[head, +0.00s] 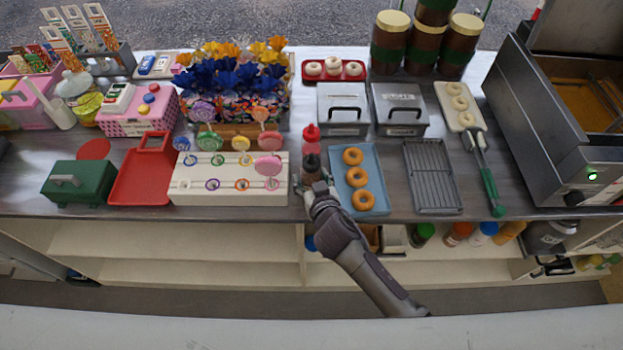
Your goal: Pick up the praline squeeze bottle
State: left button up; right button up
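A squeeze bottle with a red cap (311,133) stands on the counter between the white lollipop stand and the blue donut tray. Directly in front of it is a dark brown bottle top (311,163), seemingly a second squeeze bottle; I cannot read which is praline. My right gripper (314,184) is at the counter's front edge, its fingers at the lower part of the dark bottle. The fingers and the bottle's lower body overlap, so I cannot tell whether they grip it. My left gripper is not in view.
The lollipop stand (190,190) is close on the left and the blue tray (370,205) with donuts close on the right. A grey rack (433,178) and fryer (540,125) stand farther right. More capped bottles sit on the shelf below (170,242).

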aim_at(317, 173)
jog(key=c, duration=0.3)
jog(key=shift+r, duration=0.5)
jog(key=r, duration=0.1)
jog(key=d+r, duration=0.1)
jog(key=r, duration=0.1)
jog(key=shift+r, duration=0.3)
jog(key=shift+s+d+r+b, duration=0.15)
jog(key=shift+d+r+b, duration=0.15)
jog(key=shift+d+r, duration=1.15)
jog(key=shift+s+d+r+b, duration=0.2)
jog(key=shift+d+r, duration=0.5)
jog(key=shift+d, duration=1.4)
jog(key=shift+s+d+r+b, duration=0.1)
jog(key=shift+d+r+b, duration=0.25)
jog(key=shift+d+r, duration=1.1)
jog(key=shift+d+f, duration=0.35)
